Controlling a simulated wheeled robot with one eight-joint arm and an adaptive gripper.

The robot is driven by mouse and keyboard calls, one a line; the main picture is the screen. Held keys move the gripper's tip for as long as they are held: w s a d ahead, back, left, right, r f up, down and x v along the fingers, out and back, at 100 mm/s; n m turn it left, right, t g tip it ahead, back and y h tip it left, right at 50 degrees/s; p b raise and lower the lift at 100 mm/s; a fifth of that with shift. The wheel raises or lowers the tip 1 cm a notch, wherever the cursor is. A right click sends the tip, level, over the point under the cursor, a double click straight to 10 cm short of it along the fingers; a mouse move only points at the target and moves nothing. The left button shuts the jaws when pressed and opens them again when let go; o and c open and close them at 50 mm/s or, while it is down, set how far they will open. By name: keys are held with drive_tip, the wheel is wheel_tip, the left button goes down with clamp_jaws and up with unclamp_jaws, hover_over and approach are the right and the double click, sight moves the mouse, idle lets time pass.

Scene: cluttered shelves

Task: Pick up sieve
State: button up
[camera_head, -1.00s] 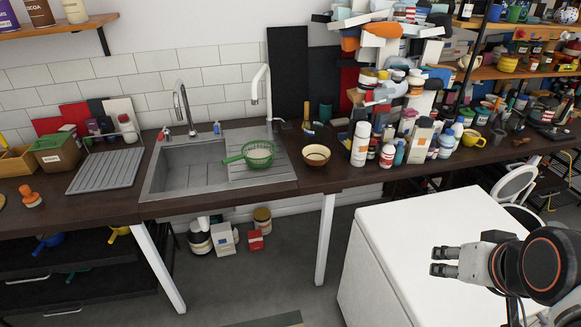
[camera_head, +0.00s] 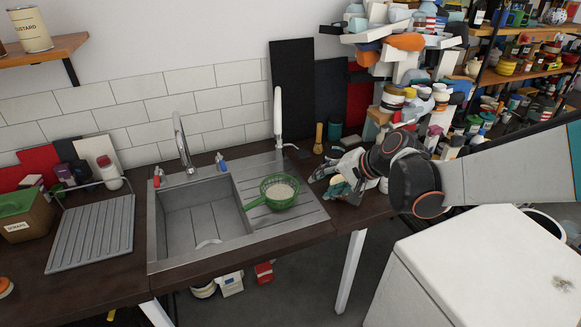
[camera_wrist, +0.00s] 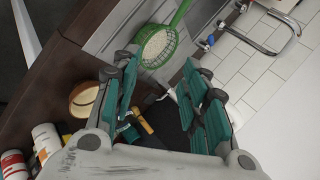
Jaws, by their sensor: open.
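The green sieve (camera_head: 279,192) rests on the ribbed drainboard at the right of the sink, its handle pointing left over the basin edge. In the wrist view the sieve (camera_wrist: 157,46) appears at the top, beyond my fingertips, with its handle running up and right. My gripper (camera_head: 335,174) is to the right of the sieve in the head view, above the counter and apart from it. In the wrist view my gripper (camera_wrist: 163,88) shows its teal finger pads spread wide with nothing between them. The bowl by the sink is mostly hidden by my gripper in the head view.
The sink basin (camera_head: 200,220) lies left of the sieve. A white tap (camera_head: 278,120) rises behind it. A wooden bowl (camera_wrist: 84,99) and several jars stand near my gripper. Crowded piles fill the counter's right. A white cabinet (camera_head: 480,265) stands in front.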

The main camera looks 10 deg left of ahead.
drive_tip(key=w+a+f+y, duration=0.2)
drive_tip(key=w+a+f, duration=0.2)
drive_tip(key=a+f, duration=0.2)
drive_tip(key=m+g+y+p, duration=0.1)
drive_tip(key=m+g+y, duration=0.1)
approach(259, 202)
drive_tip(key=x, duration=0.2)
drive_tip(key=b+x, duration=0.1)
drive_tip(key=x, duration=0.2)
drive_tip(key=shift+s+f, duration=0.2)
drive_tip(key=shift+f, duration=0.2)
drive_tip(key=shift+w+r+b+x, duration=0.15)
drive_tip(key=shift+b+x, duration=0.2)
drive_tip(key=shift+x, duration=1.15)
drive_tip(key=shift+w+r+b+x, duration=0.15)
drive_tip(key=shift+b+x, duration=0.2)
drive_tip(key=shift+x, duration=1.1)
drive_tip(key=shift+a+r, duration=0.1)
clamp_jaws()
